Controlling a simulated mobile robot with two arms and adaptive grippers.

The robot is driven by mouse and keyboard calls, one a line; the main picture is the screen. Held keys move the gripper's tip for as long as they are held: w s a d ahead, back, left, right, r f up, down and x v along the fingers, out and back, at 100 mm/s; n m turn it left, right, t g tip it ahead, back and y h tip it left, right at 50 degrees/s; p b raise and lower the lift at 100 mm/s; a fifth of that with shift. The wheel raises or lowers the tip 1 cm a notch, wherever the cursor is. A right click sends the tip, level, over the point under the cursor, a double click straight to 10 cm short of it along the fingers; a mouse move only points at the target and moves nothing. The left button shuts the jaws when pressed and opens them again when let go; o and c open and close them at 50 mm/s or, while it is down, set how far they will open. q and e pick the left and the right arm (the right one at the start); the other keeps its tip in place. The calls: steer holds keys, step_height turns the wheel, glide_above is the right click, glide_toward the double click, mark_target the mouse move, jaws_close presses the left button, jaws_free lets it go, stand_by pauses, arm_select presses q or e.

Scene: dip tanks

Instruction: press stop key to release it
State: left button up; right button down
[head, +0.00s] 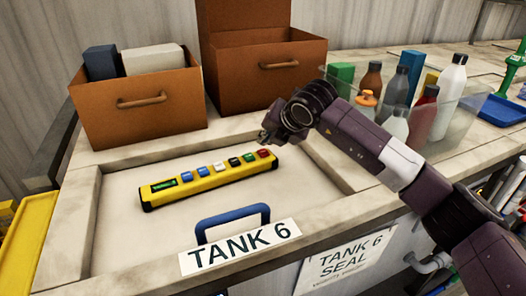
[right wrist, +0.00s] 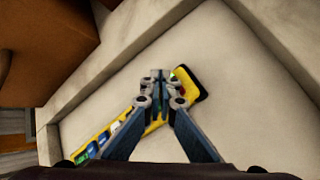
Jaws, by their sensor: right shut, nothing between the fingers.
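A yellow key box (head: 208,180) with black ends lies in the tank top, with a small green display (head: 164,184) at its left end. Along it sit blue, white and green keys and a red key (head: 264,153) at the right end. No key label is readable, so I cannot tell which is stop. My right gripper (head: 268,138) is shut and empty, just behind the red key. In the right wrist view the fingertips (right wrist: 158,75) point over the box (right wrist: 188,82) near one black end and hide part of it. Contact with a key cannot be told. My left gripper is out of view.
A blue handle (head: 233,217) and a TANK 6 sign (head: 240,246) are at the front. Two brown bins (head: 140,112) (head: 265,72) stand behind. A clear tub of bottles (head: 446,122) stands right, beside my arm. The pale surface around the key box is clear.

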mark_target(264, 153)
steer(key=shift+r+p, duration=0.55)
steer(key=shift+r, duration=1.7)
